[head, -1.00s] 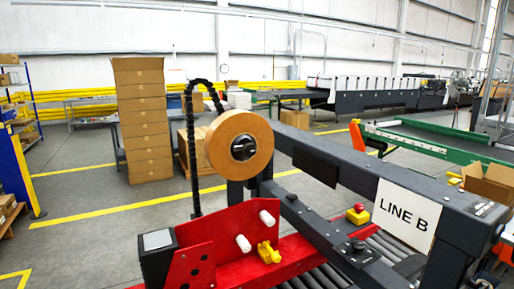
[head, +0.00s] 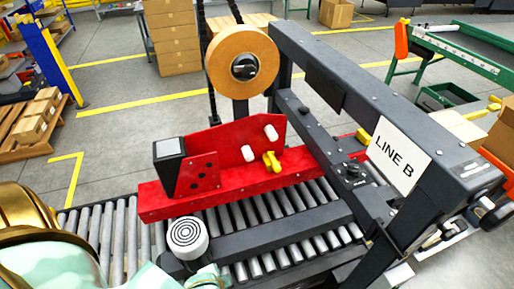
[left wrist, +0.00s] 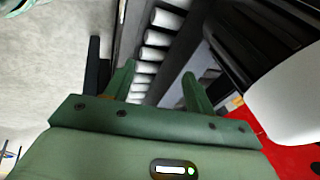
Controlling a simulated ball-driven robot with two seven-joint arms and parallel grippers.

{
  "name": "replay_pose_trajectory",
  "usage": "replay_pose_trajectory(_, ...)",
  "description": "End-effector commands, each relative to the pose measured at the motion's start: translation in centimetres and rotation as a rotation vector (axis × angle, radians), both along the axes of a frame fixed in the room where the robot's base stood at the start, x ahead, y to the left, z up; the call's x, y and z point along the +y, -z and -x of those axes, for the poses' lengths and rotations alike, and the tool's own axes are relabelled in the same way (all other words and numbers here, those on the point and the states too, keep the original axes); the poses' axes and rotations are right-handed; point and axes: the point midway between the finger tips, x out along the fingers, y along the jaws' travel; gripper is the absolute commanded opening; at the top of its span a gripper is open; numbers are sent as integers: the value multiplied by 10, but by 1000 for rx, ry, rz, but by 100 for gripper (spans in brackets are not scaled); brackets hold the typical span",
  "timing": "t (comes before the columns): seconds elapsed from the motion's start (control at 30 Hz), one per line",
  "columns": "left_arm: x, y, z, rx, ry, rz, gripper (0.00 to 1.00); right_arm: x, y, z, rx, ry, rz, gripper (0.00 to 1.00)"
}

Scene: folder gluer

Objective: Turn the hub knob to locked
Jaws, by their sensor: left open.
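The hub knob (head: 244,68) is a small dark knob at the centre of the tan tape roll (head: 219,52), in the upper middle of the head view. Its exact setting is too small to read. My left gripper (left wrist: 156,84) shows in the left wrist view with its two green fingers apart and nothing between them. It is over the grey rollers (left wrist: 150,52), and the knob is not seen in that view. In the head view my left arm comes in at the bottom left, well below the roll. My right gripper is not in view.
A red plate (head: 160,203) with white pegs and a yellow clip (head: 271,161) stands below the roll. A dark frame with a LINE B sign (head: 396,158) fills the right. A round white-topped part (head: 187,236) is near my arm. Open floor lies at left.

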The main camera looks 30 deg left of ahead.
Motion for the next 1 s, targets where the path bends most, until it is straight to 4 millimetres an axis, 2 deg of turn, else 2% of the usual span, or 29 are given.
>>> replay_pose_trajectory(0.03, 3, -39, -11, -32, 9, -22, 55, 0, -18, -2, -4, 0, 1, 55)
replay_pose_trajectory(0.17, 18, -127, -34, -109, 31, -98, 55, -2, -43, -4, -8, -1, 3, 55)
replay_pose_trajectory(0.3, 47, -228, -55, -235, 67, -205, 55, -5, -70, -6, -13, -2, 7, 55)
replay_pose_trajectory(0.37, 63, -268, -66, -309, 97, -258, 55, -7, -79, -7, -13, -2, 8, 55)
replay_pose_trajectory(0.4, 75, -294, -75, -369, 129, -296, 55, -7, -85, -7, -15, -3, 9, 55)
replay_pose_trajectory(0.5, 102, -351, -105, -552, 254, -395, 55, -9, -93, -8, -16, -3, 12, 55)
replay_pose_trajectory(0.63, 121, -399, -139, -754, 442, -485, 55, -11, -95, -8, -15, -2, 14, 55)
replay_pose_trajectory(0.8, 133, -456, -171, -986, 717, -571, 55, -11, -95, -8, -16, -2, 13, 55)
replay_pose_trajectory(0.9, 135, -481, -180, -1082, 848, -595, 55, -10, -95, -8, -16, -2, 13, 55)
replay_pose_trajectory(1.0, 134, -496, -184, -1137, 922, -603, 55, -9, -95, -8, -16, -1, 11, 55)
